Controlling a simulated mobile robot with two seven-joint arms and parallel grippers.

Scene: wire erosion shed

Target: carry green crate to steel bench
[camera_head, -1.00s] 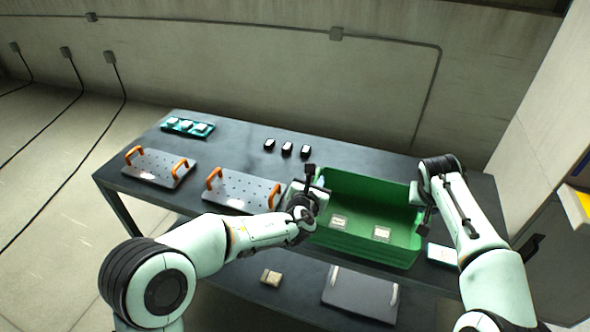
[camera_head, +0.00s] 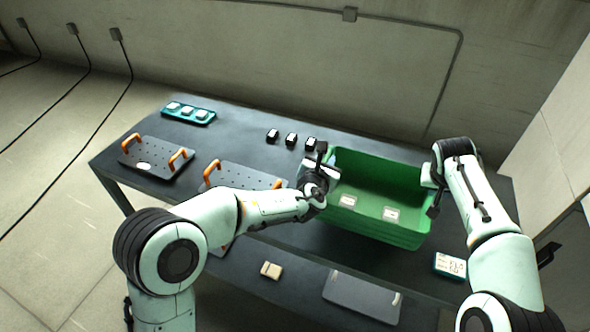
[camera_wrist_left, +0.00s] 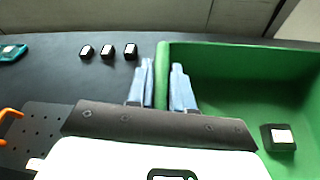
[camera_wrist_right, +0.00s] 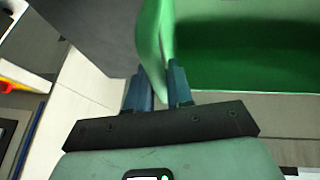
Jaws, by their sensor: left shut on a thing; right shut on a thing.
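The green crate (camera_head: 385,228) is open-topped and looks about level, over the front right part of the dark grey bench (camera_head: 235,140). Two small items with pale labels (camera_head: 348,201) (camera_head: 391,214) lie in it. My left gripper (camera_head: 322,158) is shut on the crate's left wall; in the left wrist view its fingers (camera_wrist_left: 163,80) straddle the green rim. My right gripper (camera_head: 434,192) is shut on the right wall; the right wrist view shows its fingers (camera_wrist_right: 160,85) around the rim. The crate's underside is hidden, so I cannot tell its height above the bench.
Perforated plates with orange handles (camera_head: 157,158) (camera_head: 240,176) lie left of the crate. Several black blocks (camera_head: 291,139) and a teal tray (camera_head: 188,113) stand behind. A white-faced box (camera_head: 450,265) is at right. A lower shelf carries a tan block (camera_head: 271,270) and a grey plate (camera_head: 360,297).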

